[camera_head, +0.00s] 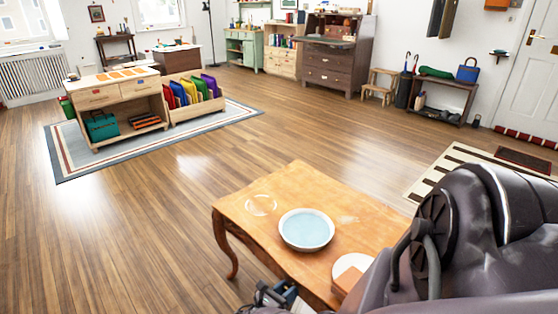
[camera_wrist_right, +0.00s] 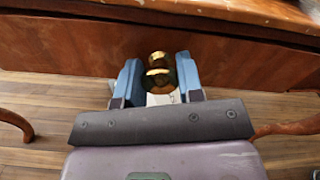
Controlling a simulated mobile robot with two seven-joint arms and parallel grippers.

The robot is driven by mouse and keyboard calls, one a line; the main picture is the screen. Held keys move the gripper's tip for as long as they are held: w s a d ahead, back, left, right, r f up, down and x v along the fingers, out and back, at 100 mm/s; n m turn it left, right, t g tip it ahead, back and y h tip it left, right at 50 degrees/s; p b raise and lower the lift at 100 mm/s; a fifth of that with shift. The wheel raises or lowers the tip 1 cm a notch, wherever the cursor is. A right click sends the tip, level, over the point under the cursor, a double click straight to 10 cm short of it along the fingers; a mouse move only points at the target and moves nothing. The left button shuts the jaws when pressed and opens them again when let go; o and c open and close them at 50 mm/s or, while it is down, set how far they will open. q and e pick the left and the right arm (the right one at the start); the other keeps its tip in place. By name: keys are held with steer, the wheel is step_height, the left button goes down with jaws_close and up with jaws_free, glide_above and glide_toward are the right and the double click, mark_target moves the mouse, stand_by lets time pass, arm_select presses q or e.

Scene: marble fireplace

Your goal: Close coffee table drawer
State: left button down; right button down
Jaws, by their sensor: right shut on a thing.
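The wooden coffee table (camera_head: 330,208) stands at the lower middle of the head view, with curved legs. In the right wrist view its reddish-brown drawer front (camera_wrist_right: 60,45) runs across the picture under the table top's edge (camera_wrist_right: 250,9). A round brass knob (camera_wrist_right: 158,60) sits on the front. My right gripper (camera_wrist_right: 159,82) has its blue fingers on either side of the knob and is shut on it. In the head view the right gripper (camera_head: 279,296) shows low beside the table, partly cut off. How far the drawer stands out cannot be told. My left gripper is not in view.
A pale blue bowl (camera_head: 306,229), a clear glass dish (camera_head: 261,205) and a white plate (camera_head: 351,264) are on the table top. My dark arm covers the lower right. Open wooden floor (camera_head: 140,235) lies left of the table. A striped rug (camera_head: 440,178) lies at the right.

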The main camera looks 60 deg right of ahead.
steer(key=shift+s+d, duration=0.1)
steer(key=shift+d, duration=0.1)
steer(key=c, duration=0.8)
jaws_free()
steer(key=shift+d, duration=0.1)
steer(key=shift+o, duration=0.2)
steer(key=v, duration=1.1)
